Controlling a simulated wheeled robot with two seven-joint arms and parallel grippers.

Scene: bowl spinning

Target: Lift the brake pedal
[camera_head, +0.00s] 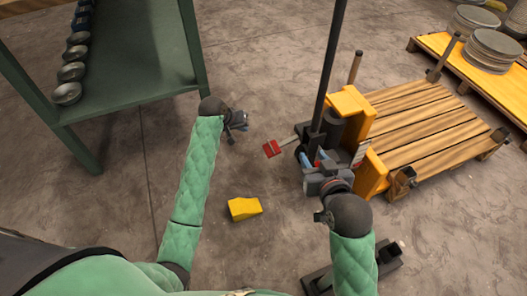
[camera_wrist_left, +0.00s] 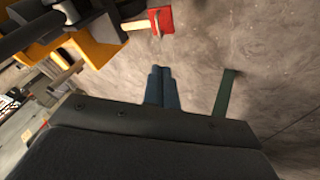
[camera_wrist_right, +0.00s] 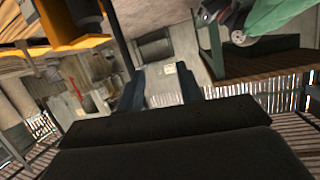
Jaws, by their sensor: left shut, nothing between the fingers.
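The red brake pedal (camera_head: 271,148) sticks out to the left from the base of the yellow pallet jack (camera_head: 372,172), low over the floor. It also shows at the top of the left wrist view (camera_wrist_left: 160,20). My left gripper (camera_head: 243,123) is shut and empty, to the left of the pedal and apart from it; its fingertips lie together in the left wrist view (camera_wrist_left: 162,72). My right gripper (camera_head: 313,160) appears in front of the jack's body, with its fingers spread and nothing seen between them in the right wrist view (camera_wrist_right: 160,85). Contact with the jack cannot be told.
A yellow block (camera_head: 244,208) lies on the floor between my arms. A green table (camera_head: 140,65) with a row of metal bowls stands at the left. The jack's tall dark handle (camera_head: 330,60) rises beside a wooden pallet (camera_head: 430,120). Another pallet holds stacked discs (camera_head: 490,50).

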